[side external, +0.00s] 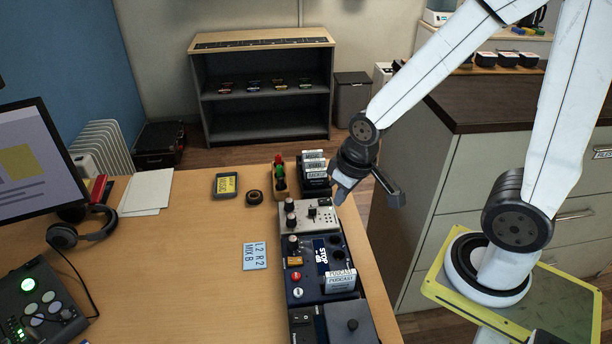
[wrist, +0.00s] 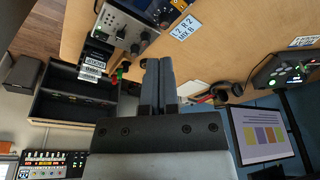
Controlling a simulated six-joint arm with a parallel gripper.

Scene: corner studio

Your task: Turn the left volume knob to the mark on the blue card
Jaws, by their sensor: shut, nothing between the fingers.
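A blue card (side external: 255,256) reading "L2 R2 MIX B" lies flat on the desk, left of the device row; it also shows in the wrist view (wrist: 186,27). A light grey panel (side external: 322,222) carries two dark knobs along its left side, a far one (side external: 289,205) and a near one (side external: 291,220). I cannot tell which is the left volume knob, and their pointer marks are too small to read. My gripper (side external: 340,196) is shut and empty above the panel's far right corner, apart from the knobs. Its closed fingers show in the wrist view (wrist: 158,68).
A dark blue unit (side external: 312,285) with a knob, buttons and a small card box (side external: 340,281) adjoins the panel. Behind stand black-and-white boxes (side external: 314,170) and a wooden holder (side external: 280,181).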

